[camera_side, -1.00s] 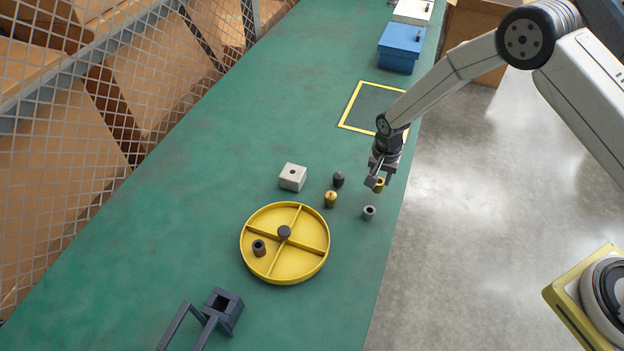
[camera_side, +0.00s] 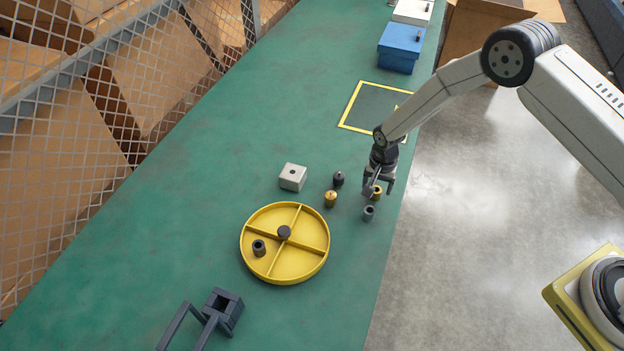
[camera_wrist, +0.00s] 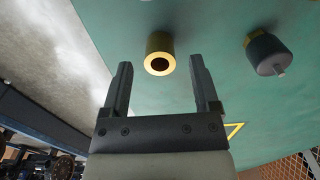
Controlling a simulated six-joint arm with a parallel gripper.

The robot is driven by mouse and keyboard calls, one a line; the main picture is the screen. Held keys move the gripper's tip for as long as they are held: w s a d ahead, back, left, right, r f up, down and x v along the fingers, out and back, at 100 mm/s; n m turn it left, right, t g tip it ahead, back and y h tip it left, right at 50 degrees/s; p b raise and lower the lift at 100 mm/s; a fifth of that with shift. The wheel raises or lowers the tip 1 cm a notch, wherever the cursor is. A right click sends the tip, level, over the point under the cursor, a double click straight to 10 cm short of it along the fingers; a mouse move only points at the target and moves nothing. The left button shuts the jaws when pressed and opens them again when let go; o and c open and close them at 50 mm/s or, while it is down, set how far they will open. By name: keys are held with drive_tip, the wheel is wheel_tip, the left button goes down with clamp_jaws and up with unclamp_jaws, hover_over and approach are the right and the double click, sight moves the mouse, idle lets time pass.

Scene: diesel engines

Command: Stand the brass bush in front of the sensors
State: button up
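The brass bush (camera_side: 377,192) stands upright near the right edge of the green bench, partly hidden by my gripper in the side view. My gripper (camera_side: 378,190) is low over it. In the wrist view my gripper (camera_wrist: 161,66) is open, with the brass bush (camera_wrist: 159,55) just ahead of the gap between the fingertips and clear space on both sides.
A grey bush (camera_side: 369,212) stands close to the brass bush on the near side. A round yellow divided tray (camera_side: 245,257) and a white block (camera_side: 292,177) lie left. A yellow-outlined square (camera_side: 350,105) and a blue box (camera_side: 400,47) are farther back.

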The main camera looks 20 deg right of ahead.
sight(377, 190)
drive_tip(key=shift+r, duration=0.15)
wheel_tip(377, 190, up, 12)
idle(1.1)
idle(0.3)
drive_tip(key=s+d+r+n+t, duration=0.1)
drive_tip(key=s+d+r+n, duration=0.2)
drive_tip(key=s+r, duration=0.3)
drive_tip(key=s+d+r+n+t, duration=0.1)
drive_tip(key=s+d+r+n, duration=0.3)
drive_tip(key=s, duration=1)
wheel_tip(377, 190, up, 4)
drive_tip(key=shift+s+d+f+n+t, duration=0.2)
drive_tip(key=shift+s+n+t, duration=0.1)
drive_tip(key=shift+n, duration=0.7)
drive_tip(key=shift+o, duration=0.2)
drive_tip(key=shift+w, duration=0.1)
